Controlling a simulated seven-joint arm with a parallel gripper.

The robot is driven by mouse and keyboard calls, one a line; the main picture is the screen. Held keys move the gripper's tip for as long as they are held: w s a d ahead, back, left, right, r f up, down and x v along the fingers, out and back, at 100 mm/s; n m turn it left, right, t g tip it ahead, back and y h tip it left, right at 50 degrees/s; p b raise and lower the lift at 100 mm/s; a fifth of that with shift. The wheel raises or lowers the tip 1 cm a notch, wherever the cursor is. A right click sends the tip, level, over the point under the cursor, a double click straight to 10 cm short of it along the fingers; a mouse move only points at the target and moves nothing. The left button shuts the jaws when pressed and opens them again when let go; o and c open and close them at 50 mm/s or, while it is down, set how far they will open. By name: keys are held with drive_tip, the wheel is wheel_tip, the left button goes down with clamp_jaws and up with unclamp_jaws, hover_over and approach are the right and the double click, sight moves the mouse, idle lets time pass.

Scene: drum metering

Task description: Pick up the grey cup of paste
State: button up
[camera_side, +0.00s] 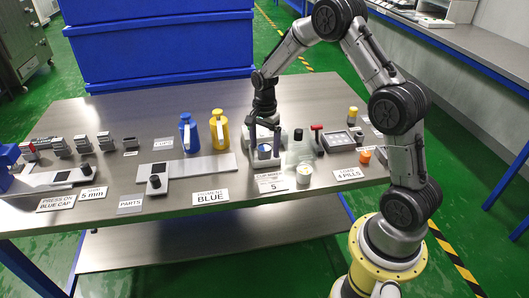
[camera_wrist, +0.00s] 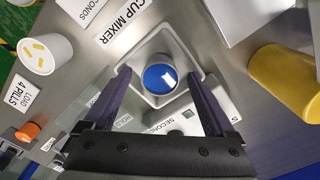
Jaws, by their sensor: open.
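The grey cup (camera_wrist: 161,91) holds blue paste and sits upright in a square pale recess of the cup mixer (camera_wrist: 150,99) in the wrist view. In the side view the cup (camera_side: 264,152) shows small between my fingers. My gripper (camera_side: 264,143) points down at the mixer with its jaws open. In the wrist view its two dark fingers lie to the left and right of the cup, with a gap on each side. I cannot tell exactly how far down the fingertips reach beside the cup.
A white cup with yellow pieces (camera_side: 303,176) stands in front right of the mixer. A yellow jug (camera_side: 220,133) and a blue jug (camera_side: 188,136) stand to the left. An orange cap (camera_side: 365,157) and a red-handled item (camera_side: 317,138) are to the right. Labels (camera_side: 211,197) line the front edge.

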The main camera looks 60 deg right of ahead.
drive_tip(key=shift+f, duration=0.75)
clamp_jaws()
drive_tip(key=shift+r, duration=0.1)
